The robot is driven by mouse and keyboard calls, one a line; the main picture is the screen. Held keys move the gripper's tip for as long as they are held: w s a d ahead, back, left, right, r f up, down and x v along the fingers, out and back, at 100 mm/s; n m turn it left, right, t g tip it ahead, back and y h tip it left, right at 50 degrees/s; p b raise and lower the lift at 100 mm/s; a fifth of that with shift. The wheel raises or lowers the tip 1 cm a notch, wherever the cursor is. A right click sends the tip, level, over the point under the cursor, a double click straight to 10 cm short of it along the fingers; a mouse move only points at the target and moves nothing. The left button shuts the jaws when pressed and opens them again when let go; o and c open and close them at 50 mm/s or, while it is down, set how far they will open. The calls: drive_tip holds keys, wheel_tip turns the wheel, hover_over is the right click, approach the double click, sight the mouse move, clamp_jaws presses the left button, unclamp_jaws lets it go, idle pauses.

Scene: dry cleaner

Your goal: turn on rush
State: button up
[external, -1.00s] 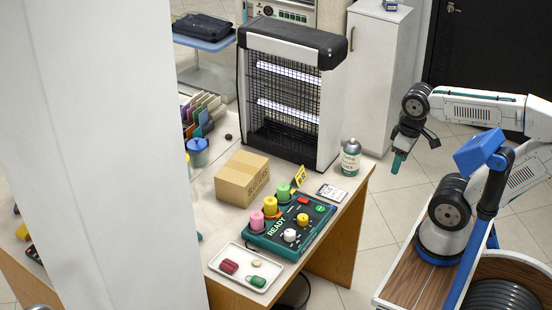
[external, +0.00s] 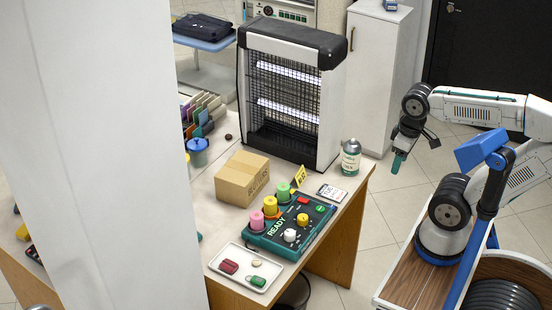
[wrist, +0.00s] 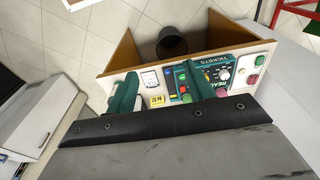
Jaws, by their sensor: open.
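A dark teal control panel (external: 268,240) lettered "READY" lies on the counter, with a red button (external: 303,200), a green button (external: 320,208), white and yellow knobs (external: 289,235), and pink, yellow and green cylinders along its left side. In the wrist view the panel (wrist: 204,75) shows the word "TICKETS" and a dial (wrist: 225,73). I cannot read any "rush" label. My gripper (external: 398,162) hangs right of the counter, apart from the panel and empty. Its two teal fingers stand apart in the wrist view (wrist: 162,75), and the right one hides part of the panel.
A cardboard box (external: 241,178), a yellow sign (external: 300,176), a card (external: 332,192) and a bottle (external: 351,157) stand near the panel. A white tray (external: 226,256) holds small red and green items. A large caged lamp unit (external: 288,95) rises behind. Floor between counter and arm is clear.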

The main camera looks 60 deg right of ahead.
drive_tip(key=shift+f, duration=0.15)
drive_tip(key=c, duration=1)
drive_tip(key=shift+w+a+f+g, duration=0.1)
drive_tip(key=shift+w+f+g, duration=0.2)
drive_tip(key=shift+g, duration=0.1)
clamp_jaws()
drive_tip(key=w+a+f+n+g, duration=0.1)
drive_tip(key=w+f+n, duration=0.3)
drive_tip(key=w+n, duration=0.5)
drive_tip(key=w+a+f+n+g, duration=0.1)
drive_tip(key=w+f+n, duration=0.3)
drive_tip(key=w+n, duration=0.5)
drive_tip(key=w+a, duration=0.1)
drive_tip(key=w, duration=0.9)
drive_tip(key=shift+w+a, duration=0.35)
drive_tip(key=shift+w, duration=0.05)
